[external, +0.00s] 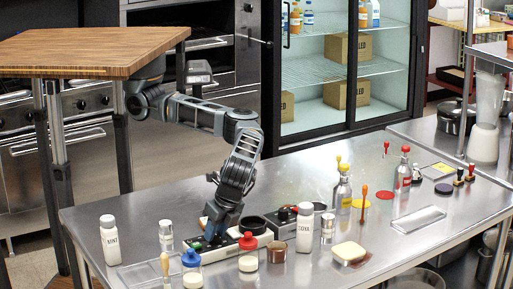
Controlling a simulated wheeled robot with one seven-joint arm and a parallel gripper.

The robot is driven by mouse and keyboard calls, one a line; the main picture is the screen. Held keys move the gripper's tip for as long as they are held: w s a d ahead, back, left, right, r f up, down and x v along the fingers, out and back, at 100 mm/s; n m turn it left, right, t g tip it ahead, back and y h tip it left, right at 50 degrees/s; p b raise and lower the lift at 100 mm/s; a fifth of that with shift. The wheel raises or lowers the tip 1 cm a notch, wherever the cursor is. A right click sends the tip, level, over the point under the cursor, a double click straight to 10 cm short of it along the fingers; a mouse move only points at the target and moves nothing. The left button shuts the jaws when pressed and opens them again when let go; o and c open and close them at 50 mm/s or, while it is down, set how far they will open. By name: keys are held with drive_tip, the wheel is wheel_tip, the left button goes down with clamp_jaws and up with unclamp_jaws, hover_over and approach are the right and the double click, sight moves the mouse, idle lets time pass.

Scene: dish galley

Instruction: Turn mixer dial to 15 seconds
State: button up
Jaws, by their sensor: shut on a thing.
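A low, flat unit with a pale top and small coloured marks (222,251), seemingly the mixer base, sits on the steel counter. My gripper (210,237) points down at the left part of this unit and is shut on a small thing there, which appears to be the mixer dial. The fingers hide the dial, so its pointer and the 15-second mark cannot be read. A black round cup or ring (251,225) stands just behind the unit, to the right of my gripper.
Close around stand a blue-capped bottle (191,270), a red-capped bottle (248,256), a white bottle (305,230), a brown jar (277,252) and a metal shaker (166,236). A second grey box (285,222) is at right. A wooden tabletop (90,48) rises behind left.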

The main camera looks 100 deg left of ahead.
idle(0.4)
drive_tip(key=o, duration=1)
drive_tip(key=shift+o, duration=0.2)
drive_tip(key=v, duration=0.7)
drive_tip(key=shift+w+d+r+p, duration=0.15)
drive_tip(key=shift+r+p, duration=0.2)
